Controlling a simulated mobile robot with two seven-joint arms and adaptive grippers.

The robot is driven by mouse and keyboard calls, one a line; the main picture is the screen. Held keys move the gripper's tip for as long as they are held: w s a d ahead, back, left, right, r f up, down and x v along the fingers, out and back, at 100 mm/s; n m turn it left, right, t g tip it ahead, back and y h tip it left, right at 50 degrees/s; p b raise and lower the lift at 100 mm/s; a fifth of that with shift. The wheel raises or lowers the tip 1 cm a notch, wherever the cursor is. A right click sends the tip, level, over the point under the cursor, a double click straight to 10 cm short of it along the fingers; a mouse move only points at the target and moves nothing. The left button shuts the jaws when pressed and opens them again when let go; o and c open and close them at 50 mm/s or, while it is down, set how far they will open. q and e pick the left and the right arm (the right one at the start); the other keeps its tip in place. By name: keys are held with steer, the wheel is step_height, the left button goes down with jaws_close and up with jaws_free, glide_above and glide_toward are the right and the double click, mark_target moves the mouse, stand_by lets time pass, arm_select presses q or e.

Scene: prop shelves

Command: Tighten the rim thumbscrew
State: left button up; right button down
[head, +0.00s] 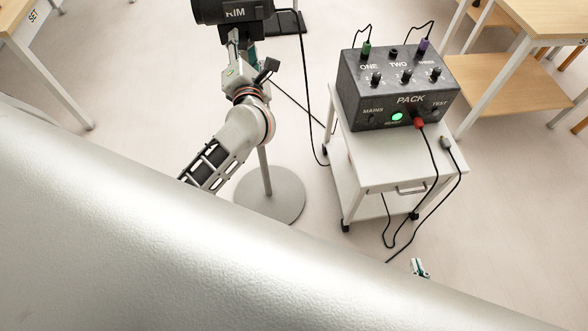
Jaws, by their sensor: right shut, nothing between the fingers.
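The rim lamp (232,12) is a black head marked RIM at the top edge, above a stand with a round grey base (270,196). My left gripper (241,45) is just below the lamp, pointing up at its underside. Its fingertips are small and partly merged with the lamp's mount, so I cannot tell whether it is open or shut, or touching. I cannot make out the thumbscrew. My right gripper (419,267) shows only its tips at the lower right; it is shut and empty, far from the lamp.
A dark power box (398,90) marked PACK, with knobs, a green light and plugged cables, stands on a white cart (360,160). Wooden tables (545,15) stand at the sides. A close pale surface blocks the lower left.

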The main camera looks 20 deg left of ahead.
arm_select(q)
steer(key=n, duration=0.4)
steer(key=shift+n, duration=0.3)
steer(key=n, duration=0.5)
steer(key=shift+a, duration=0.1)
steer(key=s+d+m+t+h+b, duration=0.5)
steer(key=s+d+m, duration=0.45)
steer(key=m, duration=0.55)
steer(key=s+d+f+m+g+h, duration=0.1)
steer(key=s+d+f+m+h, duration=0.1)
steer(key=f+m, duration=0.5)
steer(key=s+d+f+m+g+h, duration=0.2)
steer(key=d+f+m+h, duration=0.2)
steer(key=f+m, duration=0.4)
steer(key=s+d+f+m+g+h+b, duration=0.1)
steer(key=s+d+f+m+h, duration=0.1)
steer(key=f+m, duration=0.5)
steer(key=shift+d+f+m+h, duration=0.2)
steer(key=shift+d+m+h, duration=0.3)
steer(key=shift+d, duration=0.75)
